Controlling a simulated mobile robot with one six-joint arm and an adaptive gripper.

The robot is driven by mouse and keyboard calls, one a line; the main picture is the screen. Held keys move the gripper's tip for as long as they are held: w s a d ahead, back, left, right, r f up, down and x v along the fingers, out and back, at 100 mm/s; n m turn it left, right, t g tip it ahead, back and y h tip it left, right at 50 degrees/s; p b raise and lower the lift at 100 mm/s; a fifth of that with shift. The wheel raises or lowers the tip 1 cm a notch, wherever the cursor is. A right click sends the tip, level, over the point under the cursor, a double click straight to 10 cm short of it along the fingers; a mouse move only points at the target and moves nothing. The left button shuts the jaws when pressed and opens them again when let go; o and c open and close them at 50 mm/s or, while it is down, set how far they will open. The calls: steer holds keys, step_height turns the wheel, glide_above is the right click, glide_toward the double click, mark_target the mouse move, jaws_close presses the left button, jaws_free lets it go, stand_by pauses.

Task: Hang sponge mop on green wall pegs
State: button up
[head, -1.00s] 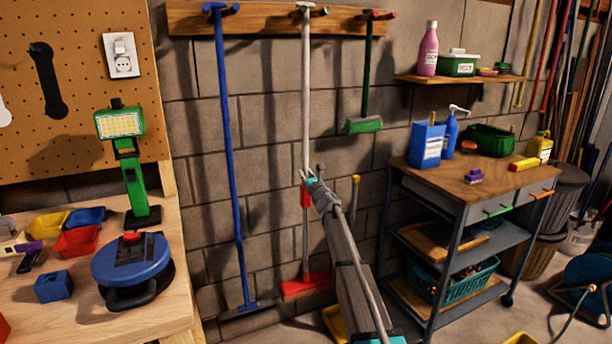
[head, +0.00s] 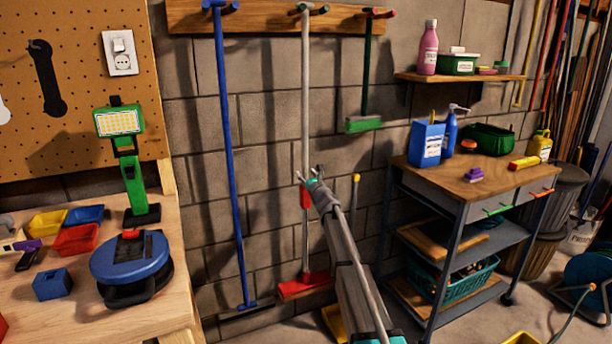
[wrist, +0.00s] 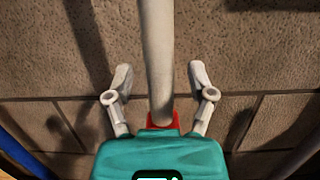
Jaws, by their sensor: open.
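The sponge mop appears to be the pale grey pole (head: 306,95) with a red sleeve and a red, tan-edged head (head: 305,286) low by the wall. It stands upright, its top at the middle pair of dark pegs (head: 320,10) on the wooden rail; I cannot tell whether they are green or bear its weight. My gripper (head: 310,173) is open at the pole's lower part, by the red sleeve. In the wrist view the pole (wrist: 157,50) runs between my spread fingers (wrist: 157,82), with a gap on both sides.
A blue-handled mop (head: 228,150) hangs left and a green brush (head: 363,123) right on the same rail (head: 265,18). A workbench (head: 140,318) stands left. A cart (head: 425,172) stands right, below a small shelf (head: 480,78). A yellow-tipped stick (head: 355,190) is just right of the pole.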

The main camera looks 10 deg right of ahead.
steer(key=shift+r, duration=0.15)
steer(key=shift+r+p, duration=0.9)
steer(key=shift+p, duration=0.15)
steer(key=s+d, duration=0.3)
steer(key=s, duration=0.6)
steer(key=s+d+r+p, duration=0.1)
steer(key=s+d, duration=0.2)
steer(key=s, duration=0.7)
steer(key=shift+s+a, duration=0.1)
